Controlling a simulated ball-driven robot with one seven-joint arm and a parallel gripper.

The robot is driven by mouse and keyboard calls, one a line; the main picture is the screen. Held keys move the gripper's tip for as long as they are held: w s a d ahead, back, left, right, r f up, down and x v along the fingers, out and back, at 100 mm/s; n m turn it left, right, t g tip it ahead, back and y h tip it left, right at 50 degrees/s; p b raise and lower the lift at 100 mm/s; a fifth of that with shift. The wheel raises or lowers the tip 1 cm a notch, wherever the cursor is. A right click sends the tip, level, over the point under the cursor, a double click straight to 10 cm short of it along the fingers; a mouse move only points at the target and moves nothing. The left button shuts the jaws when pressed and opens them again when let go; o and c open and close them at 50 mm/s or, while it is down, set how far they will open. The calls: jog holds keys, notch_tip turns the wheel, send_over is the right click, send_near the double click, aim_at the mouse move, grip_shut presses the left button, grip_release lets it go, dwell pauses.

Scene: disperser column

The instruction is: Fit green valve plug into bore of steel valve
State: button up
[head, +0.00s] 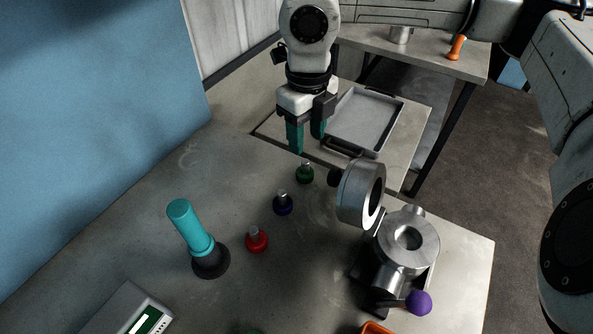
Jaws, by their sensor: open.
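The green valve plug (304,174) stands on the grey bench, with a small metal stem on top. It is at the far end of a row of plugs. The steel valve (407,236) sits at the right of the bench, with a round bore (407,237) open at its top and a purple ball knob (418,302) at its near side. My gripper (306,143) has teal fingers pointing down and apart. It is open and empty, above and behind the green plug; the exact height is hard to tell.
A blue plug (283,203) and a red plug (256,240) stand nearer in the row. A round steel housing (360,193) stands between the green plug and valve. A cyan-handled tool (190,226) stands at left. A grey tray (364,120) lies behind the bench.

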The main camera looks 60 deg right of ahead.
aim_at(306, 161)
notch_tip(306, 161, down, 3)
jog(key=shift+a, duration=0.1)
jog(key=shift+w+d+f+p, duration=0.1)
jog(key=shift+f+p, duration=0.1)
jog(key=shift+f, duration=0.7)
jog(key=shift+s+d+f+p, duration=0.1)
jog(key=shift+f+p, duration=0.15)
jog(key=shift+f, duration=0.7)
jog(key=shift+w+d+f+p, duration=0.1)
jog(key=shift+f+p, duration=0.1)
jog(key=shift+f, duration=0.7)
grip_shut()
